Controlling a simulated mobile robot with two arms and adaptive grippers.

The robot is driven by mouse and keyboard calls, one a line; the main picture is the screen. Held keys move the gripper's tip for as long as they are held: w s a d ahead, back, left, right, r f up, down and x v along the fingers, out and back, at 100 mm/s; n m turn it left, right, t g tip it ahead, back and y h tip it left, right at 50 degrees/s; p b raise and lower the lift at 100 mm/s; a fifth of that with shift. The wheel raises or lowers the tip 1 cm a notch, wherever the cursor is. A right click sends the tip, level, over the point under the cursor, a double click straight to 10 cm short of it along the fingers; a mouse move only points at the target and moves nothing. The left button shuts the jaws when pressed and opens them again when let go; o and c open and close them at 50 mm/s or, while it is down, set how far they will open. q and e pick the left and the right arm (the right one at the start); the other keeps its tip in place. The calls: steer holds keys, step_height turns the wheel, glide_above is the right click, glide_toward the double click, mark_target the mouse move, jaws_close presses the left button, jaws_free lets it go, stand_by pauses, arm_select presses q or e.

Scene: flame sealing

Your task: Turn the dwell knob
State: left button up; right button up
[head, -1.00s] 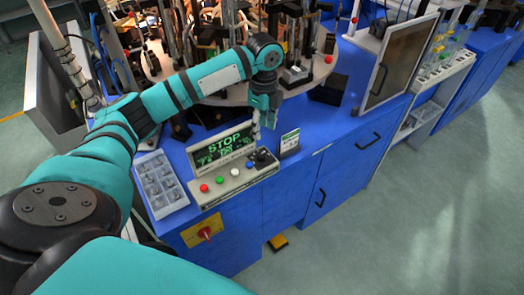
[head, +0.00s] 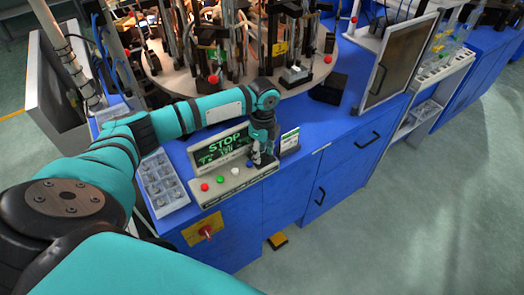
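The control panel (head: 229,187) stands on the blue bench with a red, a green, a white and a blue button in a row. Its display (head: 222,145) reads STOP in green, with smaller text below. The black dwell knob at the panel's right end is mostly hidden behind my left gripper (head: 260,160). That gripper points down at the knob, right of the blue button (head: 249,165). I cannot tell whether its fingers are open or shut, or whether they touch the knob. My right gripper is not in view.
A round turntable (head: 185,85) with upright fixtures stands behind my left arm. A small sign (head: 290,141) stands close right of my gripper. A tray of small compartments (head: 161,184) lies left of the panel. A red switch (head: 206,232) is on the bench front.

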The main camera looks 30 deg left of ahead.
mark_target(262, 152)
arm_select(q)
jaws_close()
steer(key=shift+r, duration=0.1)
stand_by(0.9)
steer(key=shift+o, duration=0.9)
jaws_free()
step_height(262, 152, up, 12)
steer(key=shift+w, duration=0.2)
